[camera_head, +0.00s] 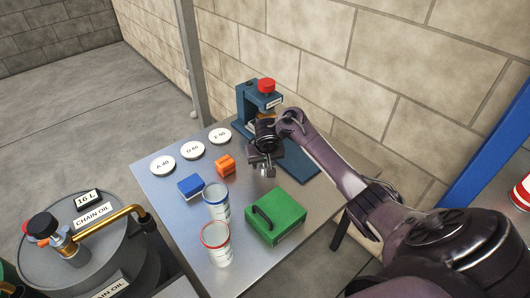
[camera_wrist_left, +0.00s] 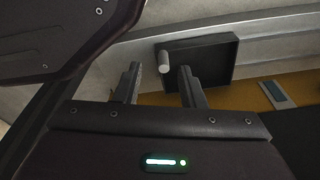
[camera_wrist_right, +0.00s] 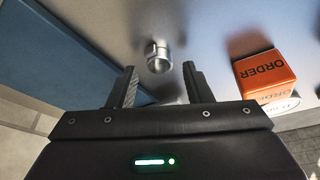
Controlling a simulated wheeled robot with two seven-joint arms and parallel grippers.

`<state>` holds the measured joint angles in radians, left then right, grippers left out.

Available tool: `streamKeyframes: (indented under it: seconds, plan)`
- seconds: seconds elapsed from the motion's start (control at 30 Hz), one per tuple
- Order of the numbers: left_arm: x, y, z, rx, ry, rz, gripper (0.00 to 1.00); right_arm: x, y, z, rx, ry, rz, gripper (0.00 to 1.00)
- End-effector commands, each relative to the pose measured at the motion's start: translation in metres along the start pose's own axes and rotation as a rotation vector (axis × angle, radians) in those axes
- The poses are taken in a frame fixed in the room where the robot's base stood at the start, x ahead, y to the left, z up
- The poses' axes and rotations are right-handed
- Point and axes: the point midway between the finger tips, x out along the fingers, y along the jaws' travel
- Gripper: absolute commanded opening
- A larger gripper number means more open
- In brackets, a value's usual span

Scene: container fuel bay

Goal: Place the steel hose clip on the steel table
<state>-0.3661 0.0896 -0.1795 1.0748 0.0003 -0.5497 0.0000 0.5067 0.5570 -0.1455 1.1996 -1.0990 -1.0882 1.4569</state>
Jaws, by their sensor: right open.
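The steel hose clip (camera_wrist_right: 157,57) is a small shiny ring-like piece that shows over the grey steel table (camera_wrist_right: 205,20) in the right wrist view. It appears to rest on the table top. My right gripper (camera_wrist_right: 160,70) is open, its fingers on either side of the clip in that view with gaps on both sides. In the head view my right gripper (camera_head: 263,167) points down low over the steel table (camera_head: 225,262), and the clip is hard to make out there. My left gripper (camera_wrist_left: 160,72) is open and empty, seen only in its wrist view.
An orange block (camera_head: 225,165), blue block (camera_head: 190,186), green case (camera_head: 276,215), two clear cups (camera_head: 216,244) and several white discs (camera_head: 192,150) stand on the table. A blue press (camera_head: 246,105) is behind my right gripper. A drum (camera_head: 100,260) stands left.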

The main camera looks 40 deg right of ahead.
Motion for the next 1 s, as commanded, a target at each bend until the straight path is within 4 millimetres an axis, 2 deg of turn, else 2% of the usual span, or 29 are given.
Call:
streamKeyframes:
  seconds: [0.03,0.2,0.5,0.7,1.0]
  plan:
    - [-0.003,0.001,0.012,0.001,-0.014,0.001,0.36,-0.013,-0.001,-0.002,-0.001,0.002,-0.002,0.45]
    - [-0.001,0.001,0.048,0.006,-0.031,0.003,0.36,-0.046,0.0,-0.002,0.0,0.002,-0.002,0.45]
    - [-0.007,0.002,0.111,0.014,-0.058,0.004,0.36,-0.087,0.0,-0.001,-0.001,0.001,0.0,0.45]
    - [-0.018,0.001,0.115,0.015,-0.058,0.005,0.36,-0.105,0.0,0.0,-0.001,-0.001,0.0,0.45]
    - [-0.018,0.002,0.116,0.015,-0.058,0.005,0.36,-0.106,0.0,0.0,0.0,0.0,0.001,0.45]
